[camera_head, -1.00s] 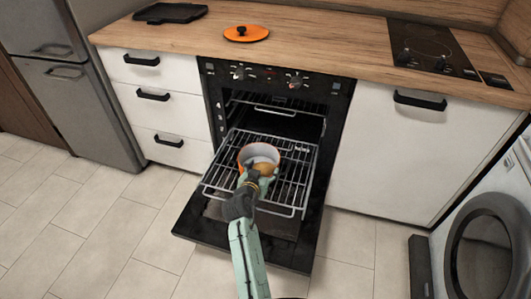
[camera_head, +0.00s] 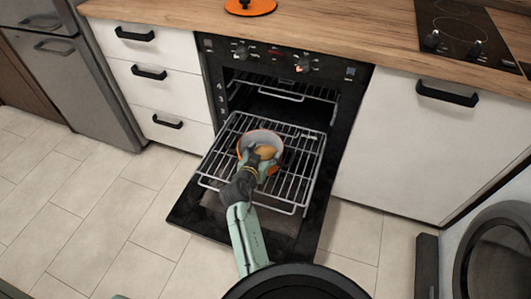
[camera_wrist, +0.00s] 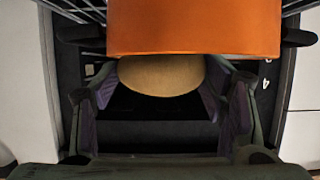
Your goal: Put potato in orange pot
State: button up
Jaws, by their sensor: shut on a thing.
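The orange pot (camera_head: 248,138), pale inside, stands on the pulled-out oven rack (camera_head: 222,150). My gripper (camera_head: 262,162) reaches in at the pot's near side, with its fingers at the opening. It is shut on the brown potato (camera_head: 265,151), which shows within the pot's opening. In the wrist view, the potato (camera_wrist: 160,76) sits between the two fingers of my gripper (camera_wrist: 160,95). The orange pot wall (camera_wrist: 195,27) covers part of the potato there. Whether the potato touches the pot's floor is hidden.
The oven door (camera_head: 190,212) hangs open below the rack. An orange lid (camera_head: 262,7) lies on the wooden counter (camera_head: 330,30). A black hob (camera_head: 468,30) is at the right. A washing machine (camera_head: 495,250) stands at lower right.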

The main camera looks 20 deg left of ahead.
jog(key=shift+s+r, duration=0.1)
jog(key=shift+r, duration=0.15)
jog(key=shift+f+b, duration=0.5)
jog(key=shift+f, duration=0.05)
jog(key=shift+f, duration=0.15)
jog(key=o, duration=1.2)
jog(key=shift+f, duration=0.1)
jog(key=shift+o, duration=0.2)
jog(key=shift+a+r, duration=0.1)
jog(key=shift+r, duration=0.1)
